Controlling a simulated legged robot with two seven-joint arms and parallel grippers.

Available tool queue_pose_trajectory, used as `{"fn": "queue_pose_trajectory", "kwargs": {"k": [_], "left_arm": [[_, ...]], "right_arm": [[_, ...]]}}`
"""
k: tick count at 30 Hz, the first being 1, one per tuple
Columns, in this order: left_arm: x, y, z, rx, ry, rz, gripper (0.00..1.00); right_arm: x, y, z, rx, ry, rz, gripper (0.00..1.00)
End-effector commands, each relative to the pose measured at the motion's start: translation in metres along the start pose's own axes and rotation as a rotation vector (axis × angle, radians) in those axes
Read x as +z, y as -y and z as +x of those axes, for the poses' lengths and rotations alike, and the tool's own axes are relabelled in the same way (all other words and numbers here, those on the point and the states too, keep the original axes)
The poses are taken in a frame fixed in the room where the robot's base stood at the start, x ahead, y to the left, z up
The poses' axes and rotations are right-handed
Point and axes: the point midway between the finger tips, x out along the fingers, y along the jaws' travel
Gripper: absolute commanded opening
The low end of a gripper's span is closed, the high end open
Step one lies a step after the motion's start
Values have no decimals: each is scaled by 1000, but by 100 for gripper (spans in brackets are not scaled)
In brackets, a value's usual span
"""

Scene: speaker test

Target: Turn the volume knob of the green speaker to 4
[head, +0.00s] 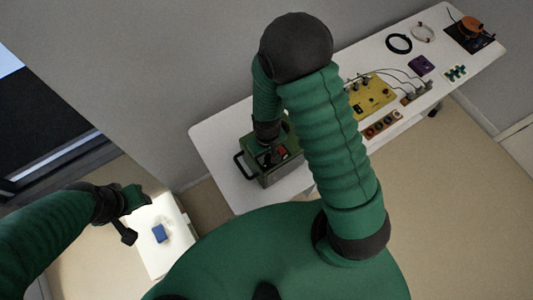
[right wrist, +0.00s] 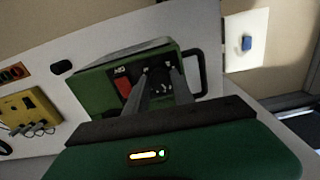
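The green speaker (head: 283,173), a box with a dark handle on its side, stands on the long white table, partly hidden by my right arm. It also shows in the right wrist view (right wrist: 95,92), with a red part and small dark controls on its panel. My right gripper (head: 269,158) is over this panel. In the right wrist view its two fingers (right wrist: 159,72) are apart, with small controls showing between them. I cannot tell whether they touch a knob, and the knob's setting is unreadable. My left gripper (head: 137,200) is away from the speaker, at the lower left.
A yellow device (head: 372,97) with cables and a strip of round parts (head: 383,124) lie farther right on the table (head: 222,150). Purple (head: 421,65) and orange (head: 470,27) items are beyond. A blue block (head: 159,233) lies on a white surface (head: 160,262) near my left gripper.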

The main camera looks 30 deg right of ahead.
Motion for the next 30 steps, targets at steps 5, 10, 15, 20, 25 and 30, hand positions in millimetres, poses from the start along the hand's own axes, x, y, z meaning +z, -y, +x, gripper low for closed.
{"fn": "queue_pose_trajectory", "kwargs": {"k": [5,10,15,20,25,30], "left_arm": [[0,0,0,0,0,0,41],[0,0,0,0,0,0,41],[0,0,0,0,0,0,41],[0,0,2,0,0,0,41],[1,0,2,0,0,0,41],[1,0,3,0,0,0,41]], "right_arm": [[0,0,0,0,0,0,50],[0,0,0,0,0,-1,50],[-1,0,-6,0,-1,-1,50],[-2,0,-38,0,-7,-4,50],[-2,1,-90,-1,-9,-2,50],[-2,0,-135,-1,-5,-2,50]]}}
